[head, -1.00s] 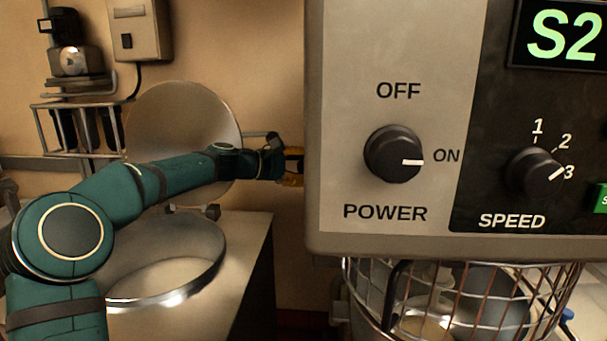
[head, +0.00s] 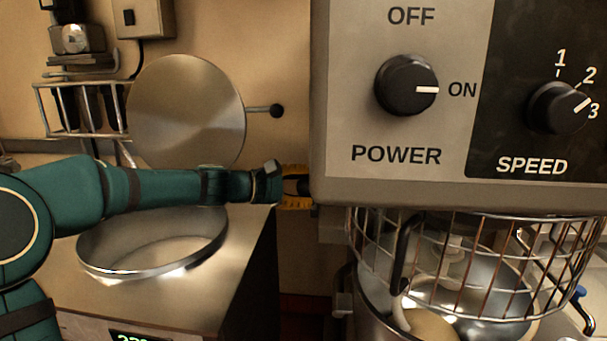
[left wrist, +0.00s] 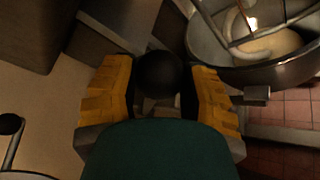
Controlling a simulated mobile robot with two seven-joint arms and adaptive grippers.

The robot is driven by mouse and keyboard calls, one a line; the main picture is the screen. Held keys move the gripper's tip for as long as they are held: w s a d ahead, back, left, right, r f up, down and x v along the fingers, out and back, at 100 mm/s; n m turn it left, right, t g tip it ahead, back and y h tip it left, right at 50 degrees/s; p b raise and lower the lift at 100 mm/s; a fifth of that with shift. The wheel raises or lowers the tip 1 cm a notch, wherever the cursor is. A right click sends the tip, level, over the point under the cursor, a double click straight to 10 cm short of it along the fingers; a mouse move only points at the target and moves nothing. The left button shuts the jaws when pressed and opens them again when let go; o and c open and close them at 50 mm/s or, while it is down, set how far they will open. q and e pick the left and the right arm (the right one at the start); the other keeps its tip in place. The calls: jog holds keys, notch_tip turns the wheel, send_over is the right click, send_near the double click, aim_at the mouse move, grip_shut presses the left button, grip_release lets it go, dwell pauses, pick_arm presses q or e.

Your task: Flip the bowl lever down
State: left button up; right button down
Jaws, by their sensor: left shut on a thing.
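My left gripper (head: 296,188) has yellow fingers and is beside the lower left corner of the mixer's control panel (head: 440,170). In the left wrist view (left wrist: 160,92) the fingers are shut on a black ball knob (left wrist: 160,72), which appears to be the bowl lever's end. The lever's shaft is hidden. The steel mixer bowl (left wrist: 280,72) is just beyond the gripper. In the head view the bowl (head: 375,300) is below the panel, behind a wire guard (head: 455,268). My right gripper is in neither view.
A steel pot (head: 150,272) with a raised round lid (head: 187,110) stands on the left. The lid's black-tipped handle (head: 277,110) is above my left gripper. The power knob (head: 406,86) points to ON; the speed knob (head: 556,108) points to 3.

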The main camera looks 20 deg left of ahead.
pick_arm(q)
jog(key=shift+s+d+f, duration=0.2)
jog(key=shift+s+f, duration=0.1)
jog(key=shift+f, duration=0.25)
jog(key=o, duration=1)
jog(key=shift+c, duration=0.2)
jog(key=o, duration=0.4)
jog(key=shift+w, duration=0.15)
jog(key=shift+a+r, duration=0.1)
jog(key=v, duration=1.2)
